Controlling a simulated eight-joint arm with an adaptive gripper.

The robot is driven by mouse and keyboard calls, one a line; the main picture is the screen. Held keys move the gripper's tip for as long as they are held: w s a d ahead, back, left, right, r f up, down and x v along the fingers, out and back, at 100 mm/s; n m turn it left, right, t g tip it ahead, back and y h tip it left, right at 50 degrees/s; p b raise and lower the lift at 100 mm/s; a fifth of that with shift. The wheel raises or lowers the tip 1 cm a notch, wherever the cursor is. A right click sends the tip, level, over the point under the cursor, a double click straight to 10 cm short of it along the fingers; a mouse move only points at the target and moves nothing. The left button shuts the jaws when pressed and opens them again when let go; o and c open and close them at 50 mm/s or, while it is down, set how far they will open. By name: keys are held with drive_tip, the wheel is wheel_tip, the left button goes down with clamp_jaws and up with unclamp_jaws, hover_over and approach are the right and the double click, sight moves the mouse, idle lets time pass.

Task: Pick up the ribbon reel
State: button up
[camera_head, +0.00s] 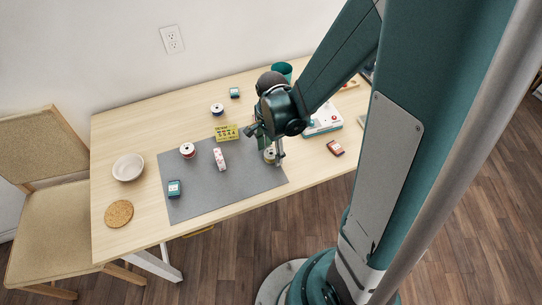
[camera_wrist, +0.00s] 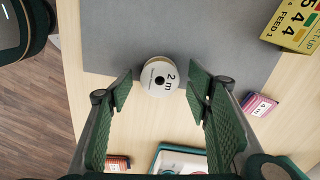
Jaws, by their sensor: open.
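A round reel with a white face marked "2 m" (camera_wrist: 160,77) lies at the edge of the grey mat in the wrist view, its face towards the camera. I take it for the ribbon reel. In the head view a pale reel (camera_head: 269,156) shows, partly hidden, under my gripper (camera_head: 272,148). My gripper (camera_wrist: 160,90) is open, with one finger on each side of the reel in the wrist view. Gaps show between the fingers and the reel, and nothing is held. I cannot tell the exact height of the fingertips above the table.
A yellow card (camera_head: 227,132) and a pink-white box (camera_head: 219,159) are near. A white bowl (camera_head: 128,167) and cork coaster (camera_head: 119,214) are at far left. A red box (camera_head: 335,147) lies right.

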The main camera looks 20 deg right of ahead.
drive_tip(key=shift+c, duration=0.5)
drive_tip(key=c, duration=0.8)
drive_tip(key=shift+r, duration=0.2)
drive_tip(key=shift+r+p, duration=1.5)
drive_tip(key=shift+r, duration=3.35)
